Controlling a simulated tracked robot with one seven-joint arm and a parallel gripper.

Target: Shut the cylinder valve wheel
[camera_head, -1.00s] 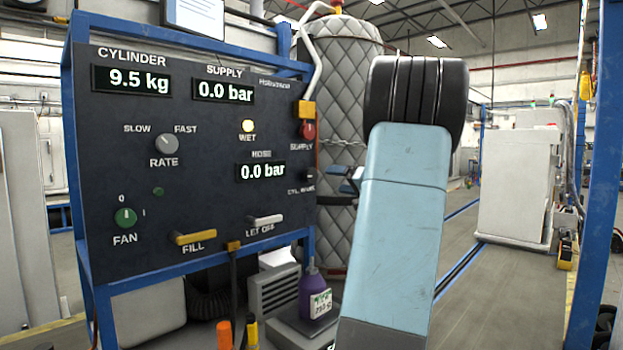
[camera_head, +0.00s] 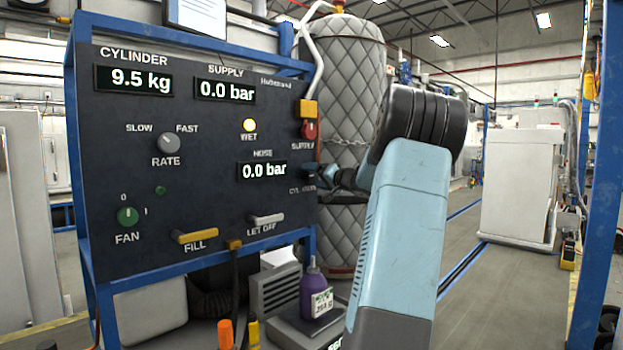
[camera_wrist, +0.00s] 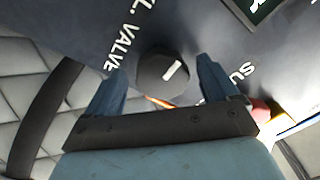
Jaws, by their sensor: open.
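The cylinder valve wheel (camera_wrist: 163,76) is a small dark round knob with a white pointer line, beside the CYL. VALVE lettering in the wrist view. It sits at the right edge of the dark control panel (camera_head: 215,135). My gripper (camera_wrist: 160,68) is open, with one blue finger on each side of the knob in the wrist view. I cannot tell whether the fingers touch it. In the head view my gripper (camera_head: 330,175) is at the panel's right edge, beside the partly covered CYL. VALVE label. The knob is hard to make out there.
The red supply knob (camera_head: 309,130) is just above my gripper. A quilted grey tank (camera_head: 345,80) stands behind. A purple bottle (camera_head: 314,290) stands on a scale below. The yellow fill lever (camera_head: 195,236) and pale let-off lever (camera_head: 266,220) project from the panel.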

